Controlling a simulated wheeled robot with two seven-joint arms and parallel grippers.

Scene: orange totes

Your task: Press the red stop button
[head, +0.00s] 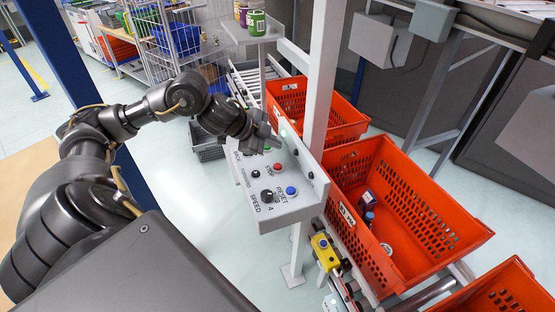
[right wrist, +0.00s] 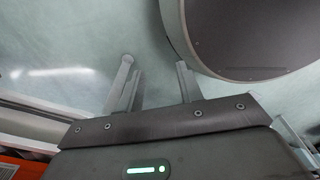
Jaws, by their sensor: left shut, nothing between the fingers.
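The red stop button (head: 278,167) sits on the sloped face of a grey control panel (head: 292,208), beside a "STOP" label, and is uncovered. My left gripper (head: 264,140) is shut and empty. It is over the upper end of the panel, a little above the red button in the picture, and hides part of the panel there. I cannot tell whether it touches the panel. My right gripper (right wrist: 160,88) shows in the right wrist view with its fingers apart and nothing between them.
The panel also bears a blue reset button (head: 291,190), a black speed knob (head: 267,196) and a black button (head: 255,174). A grey post (head: 323,75) rises behind it. Orange totes (head: 440,205) stand on a conveyor at the right. A yellow box (head: 325,252) is below.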

